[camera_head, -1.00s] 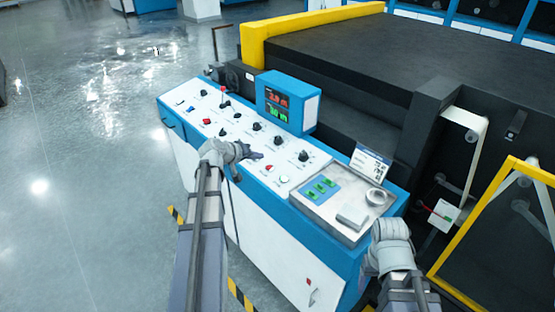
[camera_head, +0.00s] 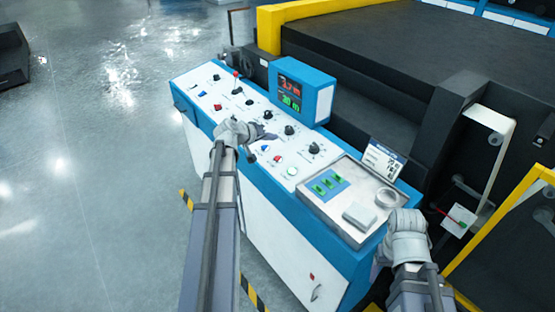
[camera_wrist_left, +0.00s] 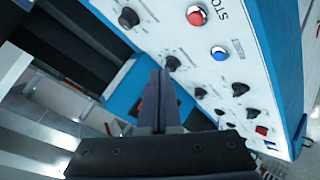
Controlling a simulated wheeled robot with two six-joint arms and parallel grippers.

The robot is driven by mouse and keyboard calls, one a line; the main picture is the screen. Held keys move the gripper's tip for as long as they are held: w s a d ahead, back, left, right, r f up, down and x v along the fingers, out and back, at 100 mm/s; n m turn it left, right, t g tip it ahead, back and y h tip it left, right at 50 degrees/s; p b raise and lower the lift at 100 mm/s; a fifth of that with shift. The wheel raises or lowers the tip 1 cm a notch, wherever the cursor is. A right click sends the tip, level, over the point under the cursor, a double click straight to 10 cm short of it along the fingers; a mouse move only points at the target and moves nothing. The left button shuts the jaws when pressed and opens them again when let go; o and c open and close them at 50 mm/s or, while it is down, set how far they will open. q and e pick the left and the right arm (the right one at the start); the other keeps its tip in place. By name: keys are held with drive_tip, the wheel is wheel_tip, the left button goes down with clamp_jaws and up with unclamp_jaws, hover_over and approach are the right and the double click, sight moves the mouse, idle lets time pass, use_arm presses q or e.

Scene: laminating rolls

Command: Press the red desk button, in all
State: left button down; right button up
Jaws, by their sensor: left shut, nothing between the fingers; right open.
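The sloping white control panel (camera_head: 235,103) on a blue console carries a red round button (camera_head: 277,158) near its middle. In the left wrist view a red round button (camera_wrist_left: 195,15) shows at the top, with a blue round button (camera_wrist_left: 219,53) beside it. My left gripper (camera_head: 270,137) is over the panel, just beyond the red button, by the black knobs. Its fingers (camera_wrist_left: 162,98) are shut and empty, and the red button lies up and right of their tips in the wrist view. My right gripper (camera_head: 406,222) is by the console's near right end; its fingers are hidden.
Several black knobs, a red rocker switch (camera_head: 217,107) and a red-tipped lever (camera_head: 236,80) share the panel. A blue display box (camera_head: 303,88) stands at its back edge. A metal tray (camera_head: 335,213) with green switches is at the right. Open floor lies left.

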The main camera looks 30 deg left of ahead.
use_arm(q)
drive_tip(key=f+b, duration=0.2)
drive_tip(key=w+f+b, duration=0.1)
drive_tip(key=f+b, duration=0.4)
drive_tip(key=f, duration=0.1)
drive_tip(key=shift+w+d, duration=0.15)
drive_tip(key=shift+d, duration=0.1)
drive_tip(key=shift+b, duration=0.3)
idle(1.4)
drive_tip(key=shift+f+b, duration=0.35)
drive_tip(key=shift+f, duration=0.1)
drive_tip(key=shift+w+f+b, duration=0.1)
drive_tip(key=shift+f+b, duration=0.25)
drive_tip(key=shift+b, duration=0.05)
idle(0.5)
drive_tip(key=shift+r, duration=0.1)
drive_tip(key=shift+r+p, duration=0.7)
drive_tip(key=shift+p, duration=0.15)
drive_tip(key=shift+r, duration=0.15)
drive_tip(key=r+p, duration=0.2)
drive_tip(key=s+r+p, duration=0.1)
drive_tip(key=r+p, duration=0.1)
drive_tip(key=p, duration=0.1)
drive_tip(key=shift+a+r, duration=0.15)
drive_tip(key=shift+r, duration=0.2)
